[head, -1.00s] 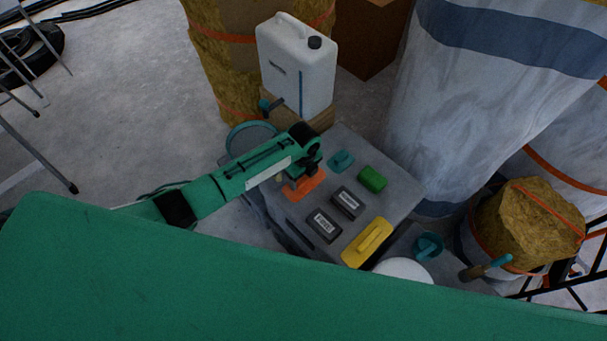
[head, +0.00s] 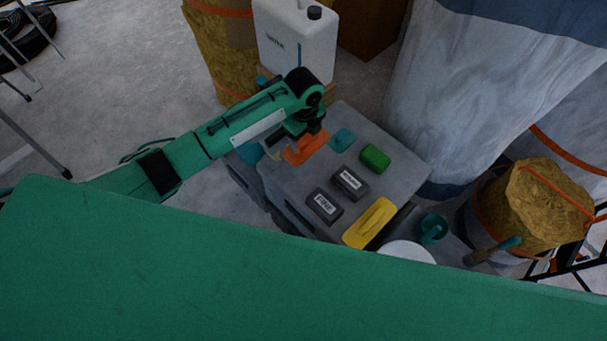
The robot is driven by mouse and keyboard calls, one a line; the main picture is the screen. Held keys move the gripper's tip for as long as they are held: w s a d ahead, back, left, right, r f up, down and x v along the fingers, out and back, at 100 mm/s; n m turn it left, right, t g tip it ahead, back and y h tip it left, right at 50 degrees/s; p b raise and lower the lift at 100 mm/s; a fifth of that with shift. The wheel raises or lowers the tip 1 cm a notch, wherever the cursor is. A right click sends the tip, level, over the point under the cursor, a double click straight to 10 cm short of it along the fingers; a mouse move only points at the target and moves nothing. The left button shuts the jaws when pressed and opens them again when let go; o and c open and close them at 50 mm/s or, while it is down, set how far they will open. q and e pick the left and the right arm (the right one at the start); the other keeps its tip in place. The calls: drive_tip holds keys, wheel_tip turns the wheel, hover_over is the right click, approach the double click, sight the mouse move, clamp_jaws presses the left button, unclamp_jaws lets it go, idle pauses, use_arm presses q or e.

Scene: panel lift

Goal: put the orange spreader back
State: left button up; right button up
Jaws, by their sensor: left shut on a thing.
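The orange spreader (head: 306,149) is at the far left part of the grey box top. My left gripper (head: 303,137) is above it and shut on it, with its fingers partly hidden by the wrist. I cannot tell whether the spreader touches the grey surface. My right gripper is not in view.
The grey box top (head: 290,184) also bears a teal piece (head: 342,139), a green block (head: 375,157), two dark labelled blocks (head: 349,182) and a yellow float (head: 369,222). A white canister (head: 295,42) stands behind. A teal cup (head: 432,229) stands at the right.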

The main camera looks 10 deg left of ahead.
sight(302, 141)
use_arm(q)
drive_tip(key=r+b, duration=0.1)
drive_tip(key=r, duration=0.1)
drive_tip(key=s+r, duration=0.1)
drive_tip(key=r, duration=0.2)
drive_tip(key=shift+s+a+r+b, duration=0.1)
drive_tip(key=shift+s+a+b, duration=0.1)
drive_tip(key=shift+b, duration=0.15)
wheel_tip(302, 141, down, 15)
drive_tip(key=shift+f, duration=0.1)
wheel_tip(302, 141, down, 4)
drive_tip(key=shift+s+r, duration=0.1)
drive_tip(key=shift+f, duration=0.25)
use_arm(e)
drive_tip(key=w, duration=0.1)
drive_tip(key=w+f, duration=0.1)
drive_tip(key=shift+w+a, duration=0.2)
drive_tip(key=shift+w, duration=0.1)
use_arm(q)
drive_tip(key=shift+f, duration=0.15)
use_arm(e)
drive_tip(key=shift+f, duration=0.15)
use_arm(q)
drive_tip(key=o, duration=1)
